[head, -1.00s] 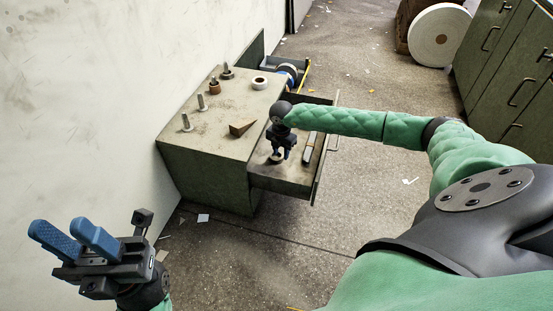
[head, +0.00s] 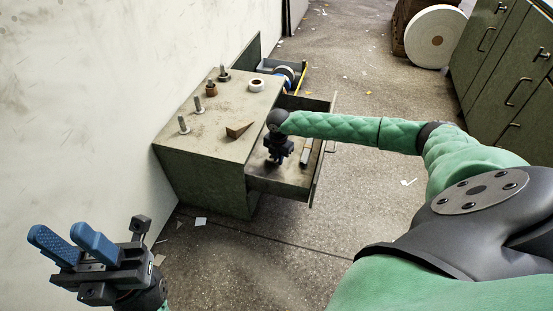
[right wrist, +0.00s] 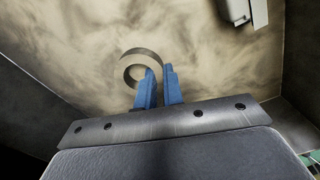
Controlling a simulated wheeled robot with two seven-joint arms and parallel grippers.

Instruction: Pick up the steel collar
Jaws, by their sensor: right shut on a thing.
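The steel collar (right wrist: 128,68) is a thin grey ring that shows in the right wrist view above the bare drawer floor. My right gripper (right wrist: 158,72) is shut on the ring's right-hand wall, one blue finger inside the ring and one outside. In the head view my right gripper (head: 277,158) reaches down into the open front drawer (head: 276,181); the collar is mostly hidden there. I cannot tell whether the collar still touches the drawer floor. My left gripper (head: 59,232) is open and empty at the lower left, away from the cabinet.
A grey bar (head: 306,152) lies in the drawer right of my gripper. The cabinet top (head: 205,138) holds a wooden wedge (head: 239,129), several upright posts and a white ring (head: 257,85). A farther drawer (head: 298,67) is also open. Green cabinets (head: 505,75) stand at right; the floor between is mostly clear.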

